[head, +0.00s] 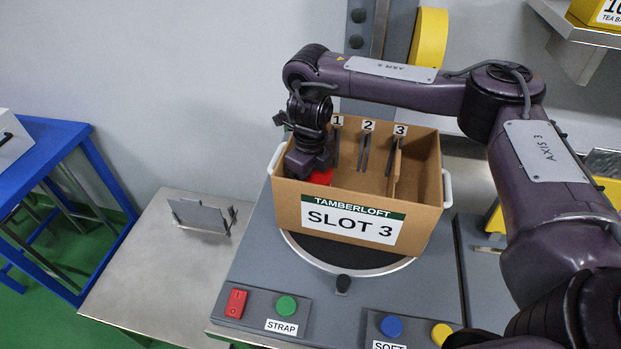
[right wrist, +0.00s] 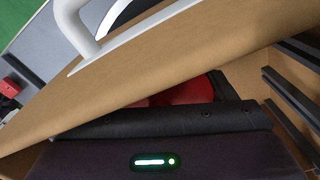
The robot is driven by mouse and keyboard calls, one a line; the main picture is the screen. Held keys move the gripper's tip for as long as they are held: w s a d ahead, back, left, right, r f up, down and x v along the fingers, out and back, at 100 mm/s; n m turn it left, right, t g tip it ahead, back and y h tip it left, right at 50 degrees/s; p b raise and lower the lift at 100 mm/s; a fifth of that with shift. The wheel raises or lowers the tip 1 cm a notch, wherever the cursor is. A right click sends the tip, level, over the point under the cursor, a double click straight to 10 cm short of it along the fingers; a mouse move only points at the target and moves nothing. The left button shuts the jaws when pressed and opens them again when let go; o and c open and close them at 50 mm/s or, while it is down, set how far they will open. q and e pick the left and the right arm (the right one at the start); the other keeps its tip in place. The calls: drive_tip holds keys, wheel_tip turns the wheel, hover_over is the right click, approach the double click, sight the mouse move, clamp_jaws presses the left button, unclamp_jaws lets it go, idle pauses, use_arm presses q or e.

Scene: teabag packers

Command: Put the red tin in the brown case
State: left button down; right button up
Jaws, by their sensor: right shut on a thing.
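The brown case (head: 289,203) is an open cardboard box with white side handles and a label reading "TAMBERLOFT SLOT 3", standing on a round turntable. The red tin (head: 320,177) is down inside its left end, mostly hidden by my right gripper (head: 308,163). My right gripper reaches in from above and is shut on the tin. In the right wrist view, red parts of the tin (right wrist: 188,93) show between the gripper body and the case's wall. Whether the tin touches the case's floor is hidden. My left gripper is out of view.
Dark dividers (head: 364,152) marked 1, 2 and 3 stand inside the case, right of the tin. Red, green (head: 286,306), blue and yellow controls line the front of the machine. A metal table (head: 150,260) lies left. A blue frame (head: 50,160) stands farther left.

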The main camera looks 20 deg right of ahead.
drive_tip(key=o, duration=1)
wheel_tip(320, 180, up, 12)
drive_tip(key=shift+r+p, duration=0.1)
drive_tip(key=shift+p, duration=0.45)
